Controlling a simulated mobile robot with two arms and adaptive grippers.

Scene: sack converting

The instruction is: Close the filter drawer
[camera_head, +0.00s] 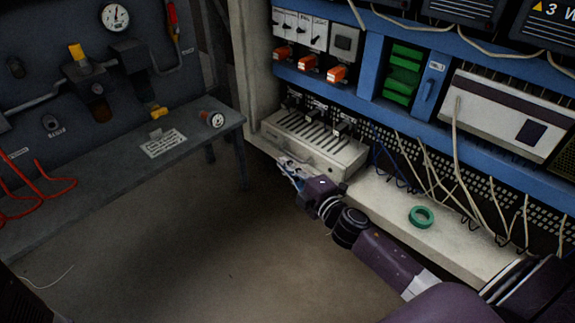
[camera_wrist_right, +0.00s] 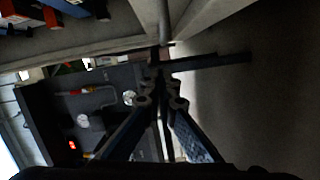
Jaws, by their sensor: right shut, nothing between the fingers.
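The filter drawer (camera_head: 308,155) is a pale grey box with dark slots on top, and it sticks out from the cabinet over the light ledge. A bar handle runs along its front face. My right gripper (camera_head: 284,168) is at the lower front of the drawer, close to its front face; I cannot tell whether it touches. In the right wrist view my right gripper's fingers (camera_wrist_right: 160,82) are together with nothing between them. A grey bar (camera_wrist_right: 164,22), likely the handle, shows just beyond the fingertips. My left gripper is not in view.
A green tape ring (camera_head: 421,217) lies on the ledge to the right, near hanging pale cables (camera_head: 435,165). A dark bench (camera_head: 195,140) with a gauge and red hoses stands at the left. The floor between is clear.

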